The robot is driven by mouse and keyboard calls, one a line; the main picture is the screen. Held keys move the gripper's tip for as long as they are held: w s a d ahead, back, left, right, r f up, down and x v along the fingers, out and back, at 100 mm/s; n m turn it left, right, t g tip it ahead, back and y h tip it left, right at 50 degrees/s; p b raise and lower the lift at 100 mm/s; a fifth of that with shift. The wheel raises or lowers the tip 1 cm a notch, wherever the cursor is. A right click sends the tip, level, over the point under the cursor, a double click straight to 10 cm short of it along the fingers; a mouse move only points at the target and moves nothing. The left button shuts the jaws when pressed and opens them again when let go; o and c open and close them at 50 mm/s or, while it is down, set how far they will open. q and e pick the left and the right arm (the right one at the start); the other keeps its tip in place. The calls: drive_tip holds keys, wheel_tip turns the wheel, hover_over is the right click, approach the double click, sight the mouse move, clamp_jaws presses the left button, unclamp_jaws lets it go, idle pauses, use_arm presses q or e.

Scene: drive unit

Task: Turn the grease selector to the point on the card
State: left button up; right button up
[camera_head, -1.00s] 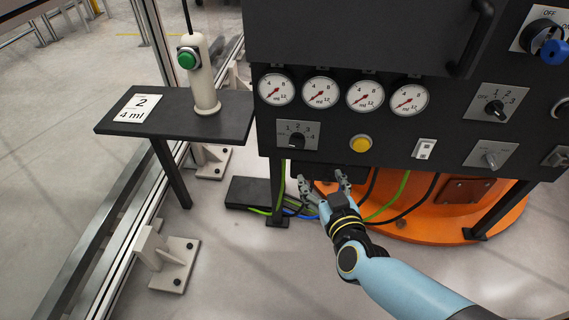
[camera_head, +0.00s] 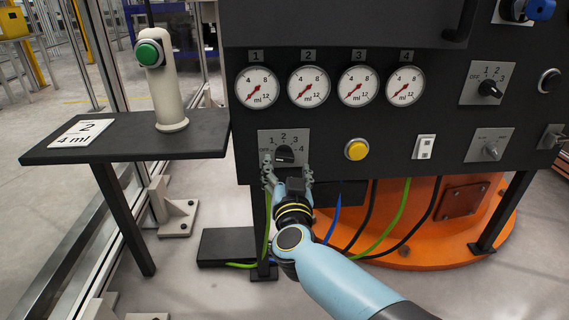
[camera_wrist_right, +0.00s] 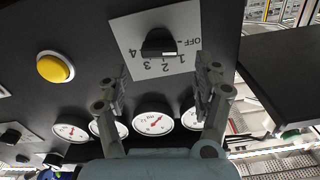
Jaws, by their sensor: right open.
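The grease selector is a dark knob (camera_head: 285,153) on a grey plate (camera_head: 263,138) marked 1 to 4, low on the black panel's left. It also shows upside down in the right wrist view (camera_wrist_right: 158,42), where OFF is readable; I cannot tell which mark the knob points at. The white card (camera_head: 80,133) reads 2 and 4 ml and lies on the side shelf. My right gripper (camera_head: 288,170) is open and empty just in front of the selector, a finger to either side of the knob. My left gripper is not in view.
Several gauges (camera_head: 308,87) sit above the selector. A yellow button (camera_head: 356,149) and a white switch (camera_head: 424,147) are to its right. A post with a green button (camera_head: 150,53) stands on the dark shelf (camera_head: 200,139). Cables hang below the panel.

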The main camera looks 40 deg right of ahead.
sight(285, 159)
drive_tip(key=b+x, duration=0.1)
drive_tip(key=x, duration=0.3)
drive_tip(key=shift+w+d+f, duration=0.1)
drive_tip(key=shift+w+f, duration=0.05)
drive_tip(key=shift+f, duration=0.05)
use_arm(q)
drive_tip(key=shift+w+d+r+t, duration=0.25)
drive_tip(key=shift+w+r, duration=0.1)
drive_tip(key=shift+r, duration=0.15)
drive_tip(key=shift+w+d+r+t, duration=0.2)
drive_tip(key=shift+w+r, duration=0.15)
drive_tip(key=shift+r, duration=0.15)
use_arm(e)
drive_tip(key=shift+w+d+r, duration=0.15)
drive_tip(key=shift+w+d, duration=0.15)
drive_tip(key=shift+w, duration=0.2)
drive_tip(key=c, duration=1.2)
